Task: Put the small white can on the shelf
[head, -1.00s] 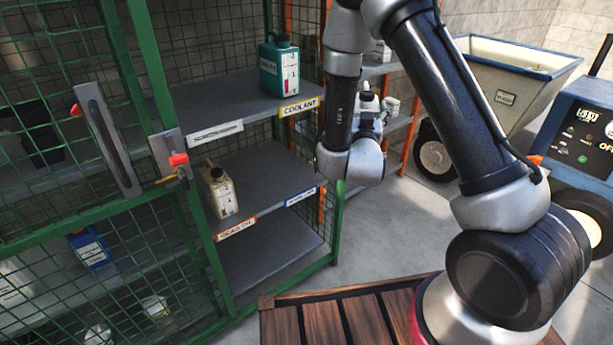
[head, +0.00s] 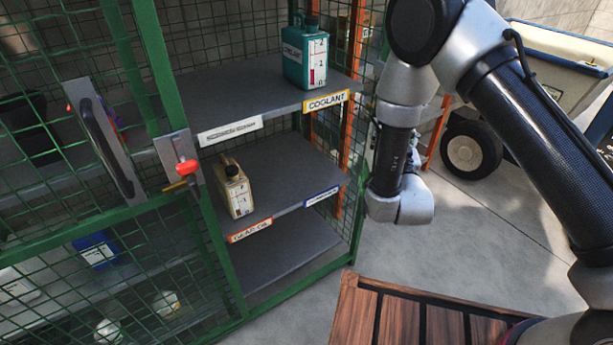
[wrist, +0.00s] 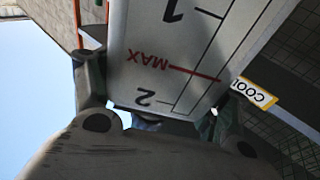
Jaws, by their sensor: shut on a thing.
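My gripper (wrist: 155,100) is shut on a white can (wrist: 165,60) with a printed scale and a red MAX mark; it looks upside down in the wrist view. In the head view my wrist hides the gripper and the can. My wrist is just right of the open shelf unit. Its middle shelf (head: 285,180) holds a cream jug at the left, above a GEAR OIL label, with bare space to the right behind a blue label. The upper shelf (head: 240,98) carries a teal jug (head: 306,55) above the COOLANT label (head: 327,101).
The cream jug (head: 234,190) stands near the green post. A mesh door (head: 90,230) with a latch (head: 180,165) covers the left side. A wooden slatted surface (head: 400,315) is in front. A wheeled cart (head: 560,60) stands at the back right.

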